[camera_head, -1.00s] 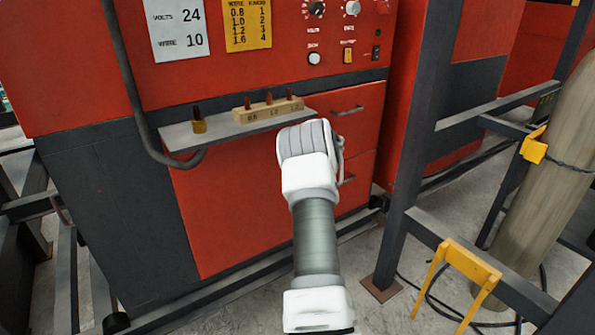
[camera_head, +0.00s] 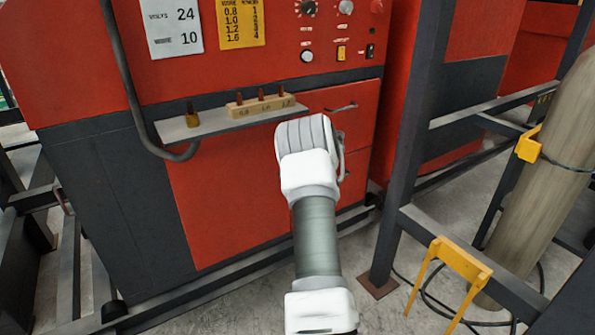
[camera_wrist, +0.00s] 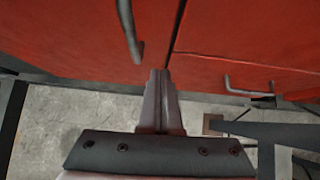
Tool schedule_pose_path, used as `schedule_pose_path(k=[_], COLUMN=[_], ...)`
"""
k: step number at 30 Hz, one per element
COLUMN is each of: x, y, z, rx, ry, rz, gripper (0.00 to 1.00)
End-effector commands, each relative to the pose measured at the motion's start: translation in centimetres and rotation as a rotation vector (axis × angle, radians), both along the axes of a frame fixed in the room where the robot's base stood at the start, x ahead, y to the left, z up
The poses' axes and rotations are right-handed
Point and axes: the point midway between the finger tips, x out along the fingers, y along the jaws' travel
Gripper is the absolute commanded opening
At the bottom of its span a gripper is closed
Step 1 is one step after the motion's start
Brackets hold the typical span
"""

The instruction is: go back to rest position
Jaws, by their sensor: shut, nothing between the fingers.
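My gripper (camera_wrist: 159,100) shows in the wrist view with its two fingers pressed together and nothing between them. The wrist view shows the red cabinet front (camera_wrist: 240,35) ahead of the fingers, with a drawer handle (camera_wrist: 131,35) left of the fingertips and another handle (camera_wrist: 248,90) to the right. In the head view my arm reaches up from the bottom centre toward the red machine (camera_head: 225,210). My fingers are hidden there behind the white wrist.
A grey shelf (camera_head: 165,131) on the machine holds a brass piece (camera_head: 192,118) and a wooden block (camera_head: 262,106) with several tips. A dark steel post (camera_head: 412,150), a yellow bracket (camera_head: 462,262) and a gas cylinder (camera_head: 545,180) stand right. Concrete floor shows between them.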

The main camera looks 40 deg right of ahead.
Motion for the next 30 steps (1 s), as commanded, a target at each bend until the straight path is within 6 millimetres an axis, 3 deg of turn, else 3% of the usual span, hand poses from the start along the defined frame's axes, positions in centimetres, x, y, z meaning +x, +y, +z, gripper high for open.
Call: schedule_pose_path(k=[3, 12, 30], x=[-1.8, -5.4, -6.3], y=[0.1, 0.7, 0.8], z=[2.3, 5.7, 6.6], rx=[-0.004, -0.003, -0.002], ry=[-0.004, -0.003, -0.002], rz=[-0.005, -0.004, -0.004], gripper=[0.00, 0.00, 0.00])
